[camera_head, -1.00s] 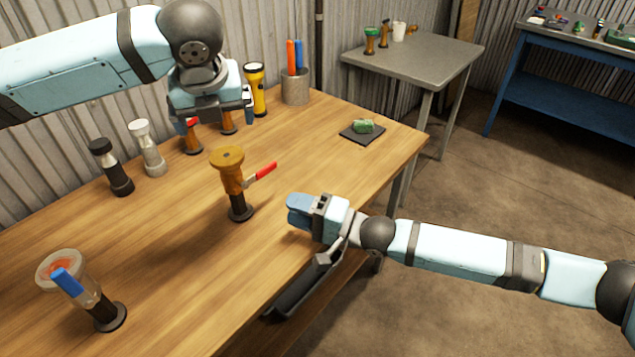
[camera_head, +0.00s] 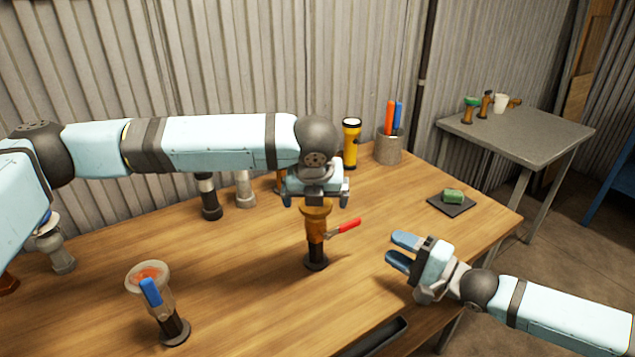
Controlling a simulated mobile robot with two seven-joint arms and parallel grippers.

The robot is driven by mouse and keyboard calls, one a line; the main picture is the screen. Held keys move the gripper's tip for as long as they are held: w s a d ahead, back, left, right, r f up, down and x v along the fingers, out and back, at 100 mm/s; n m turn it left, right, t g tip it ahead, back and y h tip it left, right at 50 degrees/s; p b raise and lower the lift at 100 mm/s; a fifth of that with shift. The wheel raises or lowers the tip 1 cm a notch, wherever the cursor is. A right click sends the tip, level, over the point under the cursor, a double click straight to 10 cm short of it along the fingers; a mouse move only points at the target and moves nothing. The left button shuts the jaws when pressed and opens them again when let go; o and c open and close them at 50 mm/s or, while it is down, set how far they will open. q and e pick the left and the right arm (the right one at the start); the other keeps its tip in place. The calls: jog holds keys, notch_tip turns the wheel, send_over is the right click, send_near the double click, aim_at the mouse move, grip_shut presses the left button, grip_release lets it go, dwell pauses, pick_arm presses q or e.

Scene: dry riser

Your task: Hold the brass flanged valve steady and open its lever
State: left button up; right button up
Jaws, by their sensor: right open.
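The brass flanged valve (camera_head: 316,228) stands upright on a dark round base on the wooden table. Its red lever (camera_head: 346,226) sticks out to the right and slightly up. My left gripper (camera_head: 317,200) is at the valve's top flange, pointing down, its fingers apart on either side of the flange. I cannot tell whether they touch it. The gripper hides part of the flange's far side. My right gripper (camera_head: 396,250) is open and empty, right of the valve and apart from the lever, its blue fingers pointing left.
A clear-topped valve with a blue lever (camera_head: 152,294) stands front left. Behind are a black-and-grey valve (camera_head: 209,198), a pale valve (camera_head: 244,190), a yellow flashlight (camera_head: 351,146) and a pen cup (camera_head: 389,149). A green sponge (camera_head: 453,196) lies on a dark pad. The tabletop around the brass valve is clear.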

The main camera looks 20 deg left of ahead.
aim_at(316, 235)
pick_arm(q)
jog(key=shift+x, duration=2.1)
